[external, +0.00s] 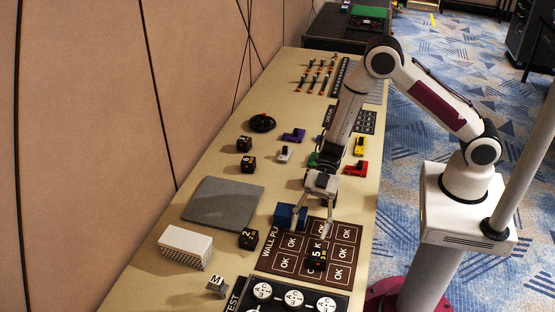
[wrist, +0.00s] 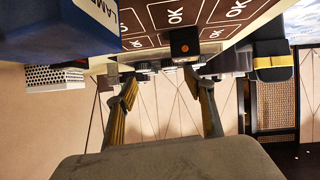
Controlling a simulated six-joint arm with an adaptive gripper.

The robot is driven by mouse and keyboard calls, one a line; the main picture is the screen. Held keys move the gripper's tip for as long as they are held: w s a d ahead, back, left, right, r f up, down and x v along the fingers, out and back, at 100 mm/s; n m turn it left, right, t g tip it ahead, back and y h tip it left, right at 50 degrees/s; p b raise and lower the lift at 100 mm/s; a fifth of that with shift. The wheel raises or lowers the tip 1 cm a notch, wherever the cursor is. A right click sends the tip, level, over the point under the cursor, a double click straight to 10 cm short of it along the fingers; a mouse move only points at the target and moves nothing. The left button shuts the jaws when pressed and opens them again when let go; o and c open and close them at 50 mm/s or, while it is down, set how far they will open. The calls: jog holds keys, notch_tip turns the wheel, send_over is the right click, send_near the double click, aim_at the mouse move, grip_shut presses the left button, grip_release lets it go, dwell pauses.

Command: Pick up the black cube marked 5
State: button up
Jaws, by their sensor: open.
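The black cube marked 5 (external: 317,260) sits on the dark brown board with OK squares (external: 287,264), in its middle part. My gripper (external: 312,224) is open and empty above the board, with its fingers spread. It is a little behind the cube in the external view, apart from it. In the wrist view, my gripper's two fingers (wrist: 162,92) are apart, and a dark cube with an orange spot (wrist: 183,46) shows beyond them near the right fingertip. No number can be read on that face.
A blue box (external: 290,215) stands close beside my left finger; it is large in the wrist view (wrist: 75,25). Other black cubes (external: 249,239), (external: 248,164), (external: 244,144) stand to the left. A white box (external: 185,244), a grey pad (external: 224,204) and a panel with round dials (external: 293,298) lie nearby.

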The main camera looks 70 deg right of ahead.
aim_at(319, 254)
jog(key=shift+n+g+y, duration=0.3)
jog(key=shift+g+y, duration=0.2)
jog(key=shift+g, duration=0.4)
jog(key=s, duration=0.1)
jog(key=s+f, duration=0.1)
jog(key=s+a, duration=0.1)
jog(key=s, duration=0.1)
jog(key=shift+a+f, duration=0.1)
jog(key=shift+f, duration=0.65)
jog(key=shift+x, duration=2.4)
jog(key=c, duration=1.2)
